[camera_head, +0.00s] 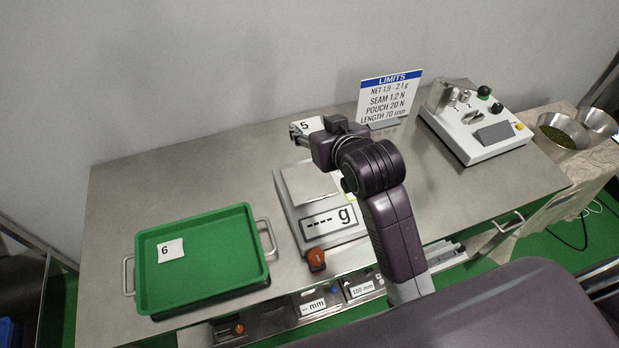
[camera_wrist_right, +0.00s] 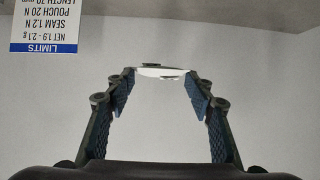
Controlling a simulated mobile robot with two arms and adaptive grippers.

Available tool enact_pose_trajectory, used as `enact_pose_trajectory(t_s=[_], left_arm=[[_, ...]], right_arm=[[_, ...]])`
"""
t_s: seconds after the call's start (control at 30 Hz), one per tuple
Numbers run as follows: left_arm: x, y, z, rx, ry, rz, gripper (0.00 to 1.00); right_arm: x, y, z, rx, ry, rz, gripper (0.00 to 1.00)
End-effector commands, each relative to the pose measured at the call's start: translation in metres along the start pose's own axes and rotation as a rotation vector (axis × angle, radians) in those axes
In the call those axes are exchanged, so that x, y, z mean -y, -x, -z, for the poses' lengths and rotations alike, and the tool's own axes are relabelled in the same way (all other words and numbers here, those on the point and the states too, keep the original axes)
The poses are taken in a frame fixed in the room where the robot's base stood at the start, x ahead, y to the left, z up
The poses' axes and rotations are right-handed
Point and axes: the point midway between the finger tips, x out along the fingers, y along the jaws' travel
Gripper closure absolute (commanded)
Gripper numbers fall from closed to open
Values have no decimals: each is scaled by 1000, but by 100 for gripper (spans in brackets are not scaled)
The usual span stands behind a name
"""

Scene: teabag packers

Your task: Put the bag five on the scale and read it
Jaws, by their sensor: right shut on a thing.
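Bag five (camera_head: 306,126), a small white bag marked 5, is held at the tips of my right gripper (camera_head: 301,132) in the head view. In the right wrist view the bag (camera_wrist_right: 160,71) shows as a thin white edge between the fingertips of the right gripper (camera_wrist_right: 161,78). The right gripper is shut on it, raised behind and above the scale. The scale (camera_head: 318,222) has a square metal pan (camera_head: 308,186), which looks bare, and its display (camera_head: 330,218) reads "---- g". My left gripper is not in view.
A green tray (camera_head: 205,285) with bag six (camera_head: 170,250) lies at left. A limits sign (camera_head: 390,98) stands at the back, a white tester (camera_head: 475,130) at right. Bowls (camera_head: 562,137) stand on a side table.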

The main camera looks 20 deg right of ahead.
Motion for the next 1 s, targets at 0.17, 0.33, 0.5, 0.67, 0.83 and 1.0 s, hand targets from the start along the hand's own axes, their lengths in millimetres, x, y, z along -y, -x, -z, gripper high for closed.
enact_pose_trajectory(t_s=[0.17, 0.33, 0.5, 0.67, 0.83, 1.0], left_arm=[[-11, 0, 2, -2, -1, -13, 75], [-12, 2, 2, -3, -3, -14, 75], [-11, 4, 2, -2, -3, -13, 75], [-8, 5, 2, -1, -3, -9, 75], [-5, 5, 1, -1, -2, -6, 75], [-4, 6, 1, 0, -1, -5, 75]], right_arm=[[0, -10, -16, 10, -7, -16, 58], [0, -30, -56, 12, -5, -15, 58], [0, -52, -96, 11, -5, -15, 58], [0, -68, -125, 7, -5, -14, 58], [0, -77, -139, 3, -6, -14, 58], [0, -87, -158, 6, -5, -15, 58]])
